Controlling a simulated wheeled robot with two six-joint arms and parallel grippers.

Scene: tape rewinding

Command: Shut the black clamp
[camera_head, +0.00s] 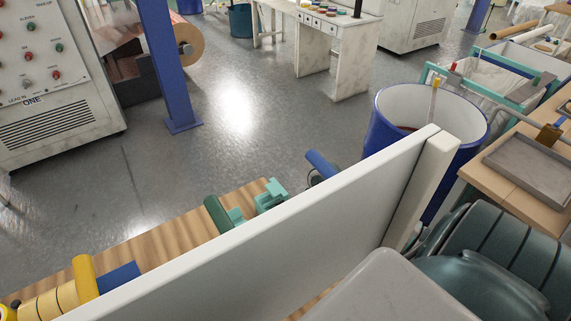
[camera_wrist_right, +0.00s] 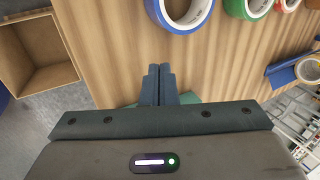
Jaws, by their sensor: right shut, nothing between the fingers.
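My right gripper (camera_wrist_right: 158,72) is in the right wrist view with its two dark fingers together and nothing between them. It is over a wooden tabletop (camera_wrist_right: 110,35). A small green piece (camera_wrist_right: 188,98) shows just beside the fingers, mostly hidden behind the gripper body; I cannot tell what it is or whether they touch. I cannot make out the black clamp in either view. In the head view a teal fixture (camera_head: 270,196) and a dark green cylinder (camera_head: 216,213) are at the edge of the wooden table, partly behind a white panel. My left gripper is not in view.
A white panel (camera_head: 270,245) blocks much of the table in the head view. A blue tape roll (camera_wrist_right: 180,20), a green tape roll (camera_wrist_right: 248,8) and others lie along the wrist view's top edge. An open cardboard box (camera_wrist_right: 40,55) is at left. A blue drum (camera_head: 375,140) stands beyond the panel.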

